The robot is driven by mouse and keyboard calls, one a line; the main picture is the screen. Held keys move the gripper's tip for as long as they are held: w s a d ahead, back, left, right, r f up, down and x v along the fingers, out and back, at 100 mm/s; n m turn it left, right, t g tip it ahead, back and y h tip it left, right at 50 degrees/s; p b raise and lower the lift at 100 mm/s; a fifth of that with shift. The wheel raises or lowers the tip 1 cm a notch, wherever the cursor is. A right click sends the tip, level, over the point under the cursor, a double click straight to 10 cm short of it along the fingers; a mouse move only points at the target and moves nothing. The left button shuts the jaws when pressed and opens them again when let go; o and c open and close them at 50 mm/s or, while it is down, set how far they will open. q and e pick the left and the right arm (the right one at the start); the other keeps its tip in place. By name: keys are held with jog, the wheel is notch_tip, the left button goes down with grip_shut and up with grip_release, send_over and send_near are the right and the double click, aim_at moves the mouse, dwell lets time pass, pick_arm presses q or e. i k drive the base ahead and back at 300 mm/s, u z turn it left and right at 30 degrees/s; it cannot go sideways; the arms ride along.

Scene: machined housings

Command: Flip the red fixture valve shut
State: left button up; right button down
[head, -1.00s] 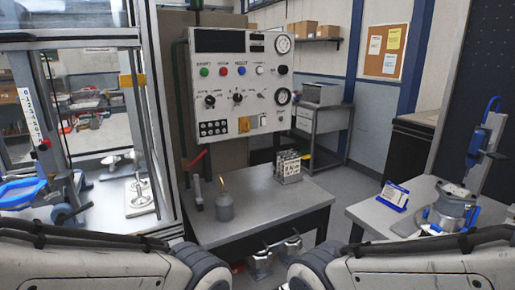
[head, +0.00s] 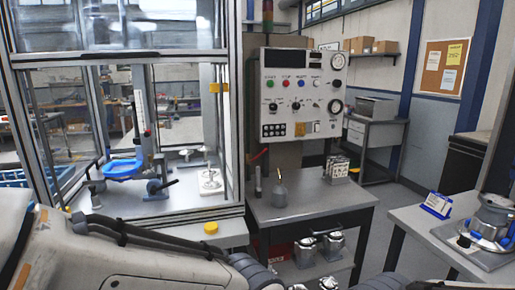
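A red lever handle (head: 259,155) slants up to the right beside the lower left corner of the control panel. It sits by a vertical pipe, above the left end of the grey bench (head: 325,200). It looks like the red valve, but it is small and I cannot tell whether it is open or shut. Neither of my grippers is in view. Only links of my arms show along the bottom edge, well in front of the lever.
A control panel (head: 300,95) is above the bench, which holds an oil can (head: 280,192). A second table (head: 405,222) stands at right. Grey floor shows between the tables.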

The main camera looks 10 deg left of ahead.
aim_at(250, 161)
jog(key=u, duration=0.35)
jog(key=i, duration=1.4)
jog(key=z, duration=0.05)
